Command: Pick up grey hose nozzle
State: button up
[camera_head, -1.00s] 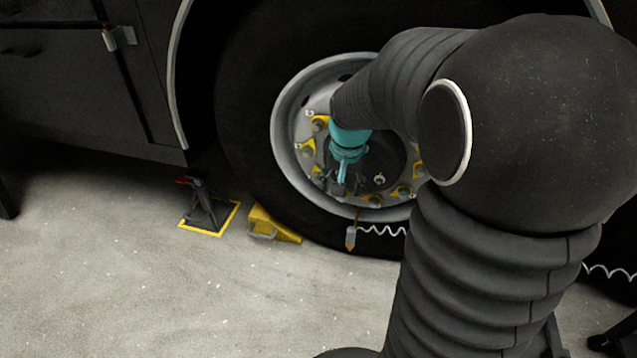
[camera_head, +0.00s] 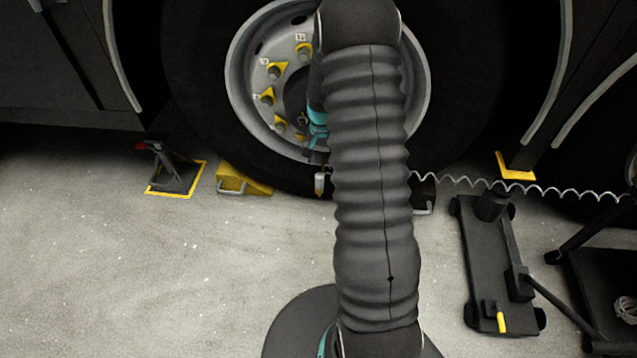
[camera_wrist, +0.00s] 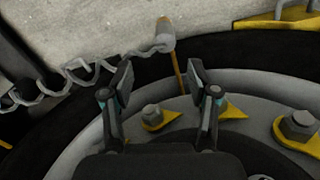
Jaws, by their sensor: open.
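The grey hose nozzle (camera_head: 320,184) hangs upright low in front of the big wheel, just left of my arm in the head view. In the wrist view the nozzle (camera_wrist: 165,38) lies beyond my fingertips, roughly in line with the gap between them, with its orange tip against the pale floor. A thin orange-brown strip runs from it down between the fingers. A coiled grey hose leads off to the left there. My gripper (camera_wrist: 160,77) is open and empty, apart from the nozzle. In the head view my arm hides most of the gripper.
The wheel's silver rim (camera_head: 238,75) has several nuts with yellow pointers, close to my fingers. A yellow chock (camera_head: 240,180) and a black jack stand (camera_head: 174,170) stand left. A black trolley jack (camera_head: 490,260) stands right. The floor at left is clear.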

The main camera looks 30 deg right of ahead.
aim_at(319, 175)
notch_tip(319, 175, down, 5)
jog(key=shift+f, duration=0.1)
jog(key=shift+w+a+f, duration=0.15)
jog(key=shift+f, duration=1.1)
jog(key=shift+w+a+f, duration=0.1)
jog(key=shift+a+f, duration=0.05)
jog(key=shift+f, duration=1.1)
grip_shut()
